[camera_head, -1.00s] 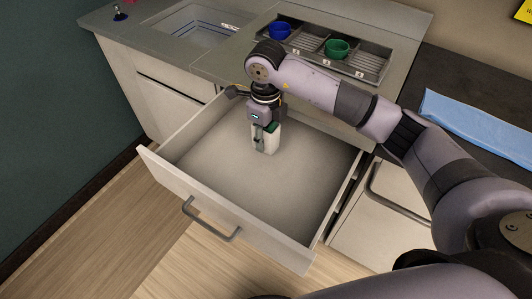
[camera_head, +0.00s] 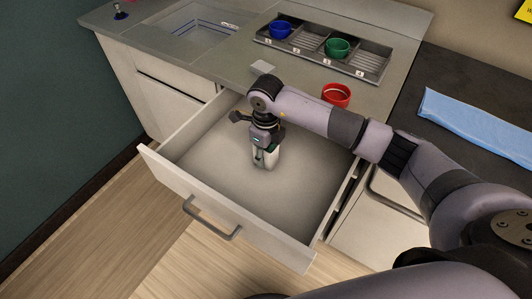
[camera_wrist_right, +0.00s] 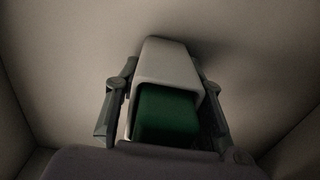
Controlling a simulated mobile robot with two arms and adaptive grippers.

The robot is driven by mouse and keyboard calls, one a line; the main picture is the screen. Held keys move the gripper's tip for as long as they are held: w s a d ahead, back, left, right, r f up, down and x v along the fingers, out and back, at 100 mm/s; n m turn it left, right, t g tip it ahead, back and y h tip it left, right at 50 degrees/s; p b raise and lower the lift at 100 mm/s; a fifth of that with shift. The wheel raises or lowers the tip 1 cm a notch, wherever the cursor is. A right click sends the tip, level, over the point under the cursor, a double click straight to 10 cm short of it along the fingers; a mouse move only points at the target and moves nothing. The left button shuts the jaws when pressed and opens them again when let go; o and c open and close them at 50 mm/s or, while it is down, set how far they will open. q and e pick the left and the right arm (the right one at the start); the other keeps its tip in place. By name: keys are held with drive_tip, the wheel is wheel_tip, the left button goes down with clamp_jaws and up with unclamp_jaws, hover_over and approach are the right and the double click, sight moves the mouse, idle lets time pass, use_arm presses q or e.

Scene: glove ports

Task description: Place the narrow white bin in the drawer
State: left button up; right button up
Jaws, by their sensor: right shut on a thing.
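The narrow white bin (camera_head: 267,162) is upright inside the open drawer (camera_head: 300,205), near the middle of its floor. My right gripper (camera_head: 263,150) reaches down from above and is shut on the bin. In the right wrist view the fingers (camera_wrist_right: 163,105) flank the bin (camera_wrist_right: 166,65) on both sides, and something green (camera_wrist_right: 166,113) shows in its opening. I cannot tell if the bin's base touches the drawer floor. The left gripper is out of view.
The drawer's front panel with its handle (camera_head: 211,219) is pulled out. On the counter above stand a red cup (camera_head: 336,95) and a rack (camera_head: 310,58) with a blue cup (camera_head: 280,29) and a green cup (camera_head: 337,47). A blue cloth (camera_head: 475,125) lies at right.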

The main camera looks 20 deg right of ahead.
drive_tip(key=o, duration=1.1)
drive_tip(key=shift+o, duration=0.2)
wheel_tip(320, 180, up, 12)
drive_tip(key=shift+r+b, duration=0.15)
drive_tip(key=shift+b, duration=0.15)
